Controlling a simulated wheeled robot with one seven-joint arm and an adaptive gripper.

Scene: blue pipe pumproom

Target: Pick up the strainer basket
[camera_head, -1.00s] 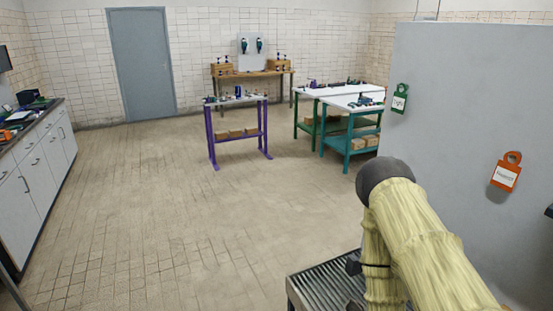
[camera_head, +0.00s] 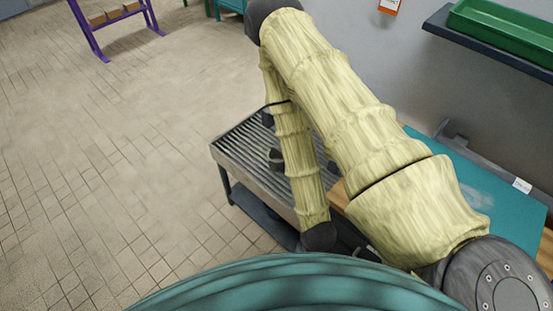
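I cannot make out a strainer basket for certain. A small dark grey rounded object (camera_head: 275,158) sits on the ribbed metal bench top (camera_head: 240,150), partly hidden behind my pale yellow sleeved arm. Another dark piece (camera_head: 268,118) shows above it at the edge of the arm; I cannot tell what it is. My arm bends at the top and comes back down to a dark joint near the bottom middle. My gripper's fingers do not show; the arm and my teal body cover that area.
A teal work surface (camera_head: 480,200) with a wooden edge and a white label (camera_head: 521,186) lies at the right. A dark shelf (camera_head: 440,25) with a green tray (camera_head: 500,32) is on the grey wall. A purple-framed stand (camera_head: 90,35) is far left. The tiled floor at left is clear.

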